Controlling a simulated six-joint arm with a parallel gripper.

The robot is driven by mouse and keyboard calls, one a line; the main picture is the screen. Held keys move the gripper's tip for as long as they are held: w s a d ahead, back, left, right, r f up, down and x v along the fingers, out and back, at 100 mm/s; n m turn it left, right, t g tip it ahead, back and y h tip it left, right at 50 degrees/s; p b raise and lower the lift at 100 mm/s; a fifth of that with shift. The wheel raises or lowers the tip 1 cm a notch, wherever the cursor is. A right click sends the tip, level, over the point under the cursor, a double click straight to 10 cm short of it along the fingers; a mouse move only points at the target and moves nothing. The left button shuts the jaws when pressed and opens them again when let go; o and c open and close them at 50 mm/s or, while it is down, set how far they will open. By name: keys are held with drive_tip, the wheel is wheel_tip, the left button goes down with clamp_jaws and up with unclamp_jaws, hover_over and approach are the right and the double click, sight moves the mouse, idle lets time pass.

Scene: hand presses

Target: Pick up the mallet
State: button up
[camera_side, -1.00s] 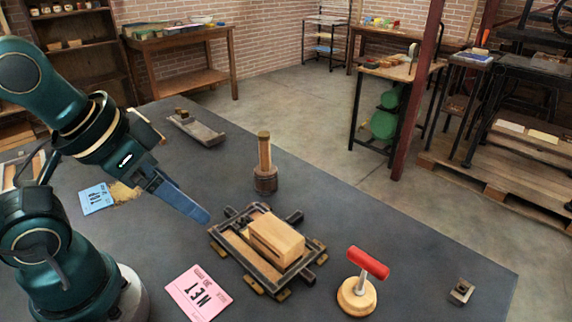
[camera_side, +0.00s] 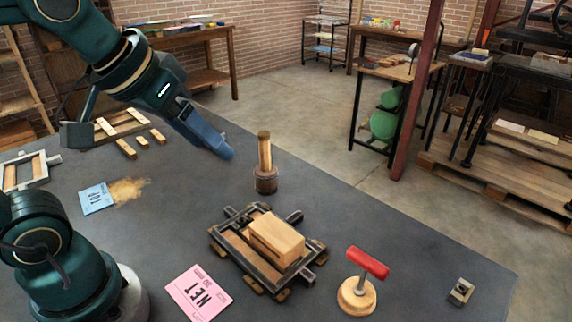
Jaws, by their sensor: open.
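The mallet (camera_side: 265,179) stands upright on the dark table, its thick brown head down and its pale wooden handle up. My gripper (camera_side: 228,153) is open and empty, to the left of the mallet's handle and apart from it. The blue fingers point down to the right and overlap in this side view, so the gap between them is hidden. Nothing covers the mallet.
A black press frame with a wooden block (camera_side: 277,240) stands in front of the mallet. A red-handled tool on a round wooden base (camera_side: 357,297), a pink card (camera_side: 198,293) and a blue card (camera_side: 96,198) are around it. The table right of the mallet is clear.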

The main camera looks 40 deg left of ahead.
drive_tip(key=n, duration=0.2)
approach(263, 134)
drive_tip(key=s+d+r, duration=0.2)
drive_tip(key=d, duration=0.2)
drive_tip(key=w+a+f, duration=0.1)
drive_tip(key=w+f, duration=0.1)
drive_tip(key=w+a+f+g, duration=0.1)
drive_tip(key=w+f, duration=0.1)
drive_tip(key=w+a+f+n+g+y, duration=0.1)
drive_tip(key=f, duration=0.1)
drive_tip(key=shift+w+a, duration=0.25)
drive_tip(key=shift+w, duration=0.15)
drive_tip(key=shift+a+f+g, duration=0.1)
drive_tip(key=shift+f+g, duration=0.2)
drive_tip(key=shift+f, duration=0.1)
drive_tip(key=shift+x, duration=2.4)
drive_tip(key=shift+r, duration=0.1)
clamp_jaws()
